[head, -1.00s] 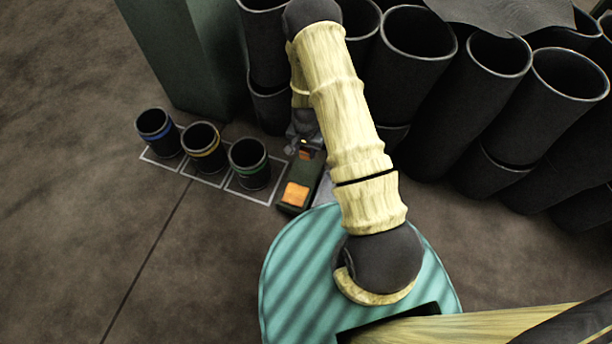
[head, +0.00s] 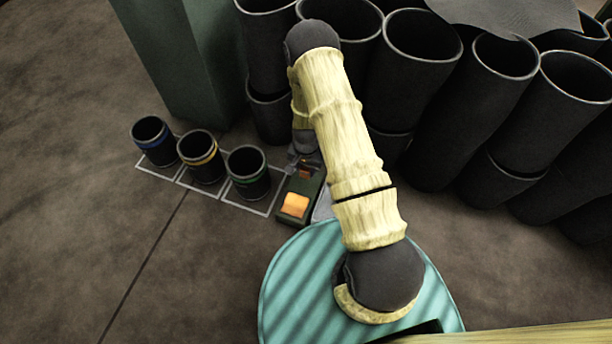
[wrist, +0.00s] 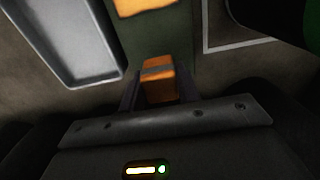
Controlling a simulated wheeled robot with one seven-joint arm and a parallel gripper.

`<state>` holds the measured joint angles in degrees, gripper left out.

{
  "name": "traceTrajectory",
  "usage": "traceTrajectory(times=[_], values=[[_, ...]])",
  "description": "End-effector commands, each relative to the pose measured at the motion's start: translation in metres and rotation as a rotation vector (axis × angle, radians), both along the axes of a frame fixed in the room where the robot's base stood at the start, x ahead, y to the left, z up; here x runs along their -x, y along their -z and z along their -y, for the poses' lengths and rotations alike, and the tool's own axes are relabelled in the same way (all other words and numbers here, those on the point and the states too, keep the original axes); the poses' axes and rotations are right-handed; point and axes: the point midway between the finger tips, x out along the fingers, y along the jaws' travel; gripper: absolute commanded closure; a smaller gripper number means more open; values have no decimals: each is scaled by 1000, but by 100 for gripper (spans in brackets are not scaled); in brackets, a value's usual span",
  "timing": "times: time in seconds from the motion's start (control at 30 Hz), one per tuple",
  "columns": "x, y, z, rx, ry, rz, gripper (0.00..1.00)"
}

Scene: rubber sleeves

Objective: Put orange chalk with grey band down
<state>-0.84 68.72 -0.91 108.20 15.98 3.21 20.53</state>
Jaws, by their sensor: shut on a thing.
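The orange chalk with grey band (wrist: 158,73) is between the two fingers of my gripper (wrist: 155,88) in the wrist view. The gripper is shut on it, with the grey band across the chalk. Below it is a dark green surface; I cannot tell if the chalk touches it. In the head view my gripper (head: 303,163) is partly hidden by my arm, just above the far end of a narrow dark green block (head: 287,214). A second orange piece (head: 295,205) lies on the near end of that block; it also shows at the top of the wrist view (wrist: 145,5).
Three black cups with blue (head: 154,142), yellow (head: 202,158) and green (head: 249,175) bands stand in white floor outlines to the left. A grey tray (wrist: 112,72) lies beside the green block. Large black sleeves (head: 415,85) crowd the right and back.

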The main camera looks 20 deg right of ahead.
Motion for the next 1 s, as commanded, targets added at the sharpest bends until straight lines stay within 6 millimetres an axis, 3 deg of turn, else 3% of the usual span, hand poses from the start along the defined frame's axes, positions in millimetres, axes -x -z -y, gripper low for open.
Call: traceTrajectory(times=[0.17, 0.5, 0.9, 0.93, 1.0], values=[[0, 0, 0, 0, 0, 0, 92], [0, 38, 0, -1, 0, -1, 92], [0, 40, 0, 0, 0, 0, 92], [0, 39, 0, 0, 0, 0, 64], [0, 39, 0, 0, 0, 0, 50]])
